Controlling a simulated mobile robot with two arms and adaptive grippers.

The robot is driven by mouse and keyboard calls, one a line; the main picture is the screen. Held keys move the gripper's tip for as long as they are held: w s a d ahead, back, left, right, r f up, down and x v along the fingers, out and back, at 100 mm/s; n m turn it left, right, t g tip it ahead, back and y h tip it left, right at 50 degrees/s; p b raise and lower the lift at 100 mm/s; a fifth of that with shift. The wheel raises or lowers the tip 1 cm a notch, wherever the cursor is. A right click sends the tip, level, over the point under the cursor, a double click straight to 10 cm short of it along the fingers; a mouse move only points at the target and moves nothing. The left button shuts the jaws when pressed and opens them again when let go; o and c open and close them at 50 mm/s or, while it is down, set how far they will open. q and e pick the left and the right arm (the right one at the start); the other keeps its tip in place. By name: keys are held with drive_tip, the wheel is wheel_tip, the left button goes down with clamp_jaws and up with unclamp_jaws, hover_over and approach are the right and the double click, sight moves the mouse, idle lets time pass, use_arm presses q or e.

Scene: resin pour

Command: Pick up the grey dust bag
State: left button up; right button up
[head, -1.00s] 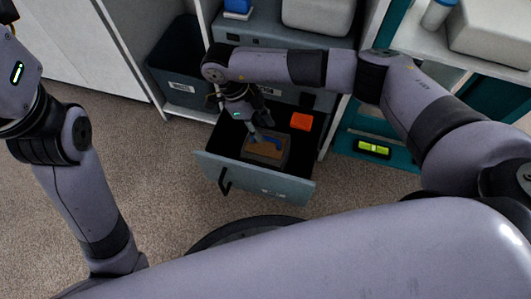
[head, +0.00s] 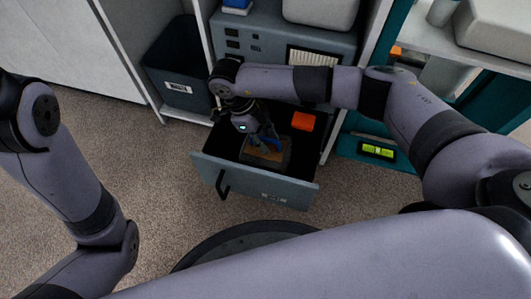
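A dark grey bag-like item with a brown panel and a blue part on top (head: 274,160) lies in the open drawer (head: 258,184); it looks like the grey dust bag. My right gripper (head: 264,138) points down into the drawer, at or just above this item, and covers part of its top. I cannot tell whether its fingers touch the item or how far apart they are. My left arm comes in at the left, and its gripper is out of the picture.
An orange block (head: 303,121) lies at the drawer's back right. A dark bin (head: 181,75) stands left of the grey cabinet (head: 268,48). A green spirit level (head: 377,151) lies on the teal shelf at right. The carpet (head: 130,160) before the drawer is clear.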

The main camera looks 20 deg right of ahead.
clamp_jaws()
idle(0.8)
